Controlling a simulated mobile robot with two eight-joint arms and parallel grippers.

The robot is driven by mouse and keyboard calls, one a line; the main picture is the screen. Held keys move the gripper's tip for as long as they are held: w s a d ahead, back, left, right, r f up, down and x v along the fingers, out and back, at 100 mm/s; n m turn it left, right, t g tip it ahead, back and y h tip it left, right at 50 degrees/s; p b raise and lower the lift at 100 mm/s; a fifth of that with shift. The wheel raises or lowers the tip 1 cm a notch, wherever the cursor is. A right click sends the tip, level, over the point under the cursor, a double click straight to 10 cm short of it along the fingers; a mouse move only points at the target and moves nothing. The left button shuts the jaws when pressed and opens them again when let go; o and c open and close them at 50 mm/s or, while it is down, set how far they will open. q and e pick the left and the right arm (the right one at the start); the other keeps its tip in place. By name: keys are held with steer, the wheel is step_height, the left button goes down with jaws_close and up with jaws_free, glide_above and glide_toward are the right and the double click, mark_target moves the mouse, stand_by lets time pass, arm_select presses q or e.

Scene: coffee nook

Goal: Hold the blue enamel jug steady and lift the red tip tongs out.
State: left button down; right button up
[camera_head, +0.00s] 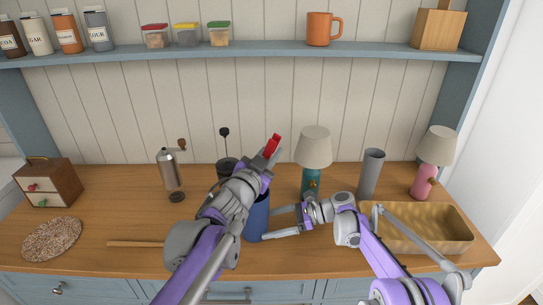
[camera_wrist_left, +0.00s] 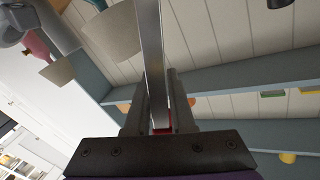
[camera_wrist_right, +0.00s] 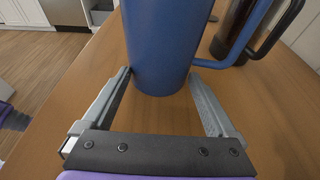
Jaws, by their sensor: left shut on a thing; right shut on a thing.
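The blue enamel jug (camera_head: 257,222) stands on the counter, partly behind my left arm; its mouth is hidden in the head view. In the right wrist view the jug (camera_wrist_right: 160,45) rises between the fingers, its handle to the right. My right gripper (camera_head: 269,223) is shut on the jug low on its body. My left gripper (camera_wrist_left: 157,78) is shut on the metal tongs (camera_wrist_left: 150,40) above the jug. A red end of the tongs (camera_head: 272,145) sticks up past this gripper in the head view. I cannot tell whether the tongs' lower end is inside the jug.
A dark French press (camera_head: 227,168) stands close behind the jug to the left. A steel grinder (camera_head: 169,172) stands left. The shelf (camera_head: 270,54) crosses above.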

steer(key=o, duration=0.6)
steer(key=shift+d, duration=0.1)
